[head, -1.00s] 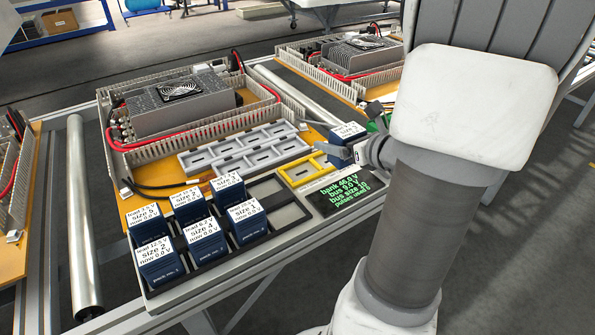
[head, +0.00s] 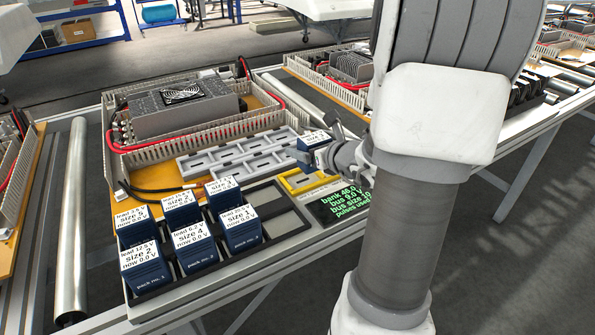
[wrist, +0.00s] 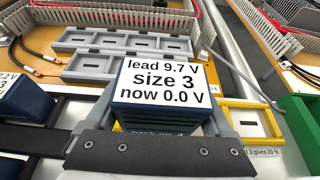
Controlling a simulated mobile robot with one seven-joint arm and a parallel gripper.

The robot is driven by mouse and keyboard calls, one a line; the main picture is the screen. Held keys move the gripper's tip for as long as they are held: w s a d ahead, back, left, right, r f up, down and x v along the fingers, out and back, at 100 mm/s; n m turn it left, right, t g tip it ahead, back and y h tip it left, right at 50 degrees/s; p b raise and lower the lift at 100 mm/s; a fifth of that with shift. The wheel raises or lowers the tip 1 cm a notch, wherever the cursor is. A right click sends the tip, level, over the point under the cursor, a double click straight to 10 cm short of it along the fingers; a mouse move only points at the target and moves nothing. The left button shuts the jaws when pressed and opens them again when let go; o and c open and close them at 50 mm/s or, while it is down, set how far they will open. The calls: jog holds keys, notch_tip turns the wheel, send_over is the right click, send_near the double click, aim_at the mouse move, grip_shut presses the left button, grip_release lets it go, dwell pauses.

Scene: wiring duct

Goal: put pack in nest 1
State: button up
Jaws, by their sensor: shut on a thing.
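My gripper (head: 322,146) is shut on a blue pack (head: 314,140) with a white top label. In the wrist view the held pack (wrist: 160,82) reads lead 9.7 V, size 3, now 0.0 V, and sits between the two grey fingers, roughly upright. In the head view it is at the right end of the grey nest strips (head: 235,158), near the yellow frame. The grey nest strips also show in the wrist view (wrist: 85,68), with empty recesses beyond the pack. I cannot read nest numbers, and the pack hides part of the strips.
Several blue packs (head: 190,238) stand in a black rack (head: 288,222) at the front left, whose right part is empty. A yellow tray (head: 297,183) and a display (head: 342,203) lie near my gripper. A beige wiring duct (head: 215,137) borders the strips behind.

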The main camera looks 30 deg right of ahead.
aim_at(297, 171)
jog(key=w+f, duration=0.1)
jog(key=w+a+f, duration=0.1)
jog(key=w, duration=0.1)
jog(key=shift+b, duration=0.4)
jog(key=shift+f+b, duration=0.95)
jog(key=shift+f, duration=0.95)
jog(key=shift+f, duration=0.15)
jog(key=o, duration=1.4)
jog(key=shift+c, duration=0.2)
jog(key=shift+r, duration=0.2)
jog(key=p+v, duration=0.3)
jog(key=v, duration=0.9)
jog(key=shift+s+f+p, duration=0.1)
jog(key=shift+p, duration=0.25)
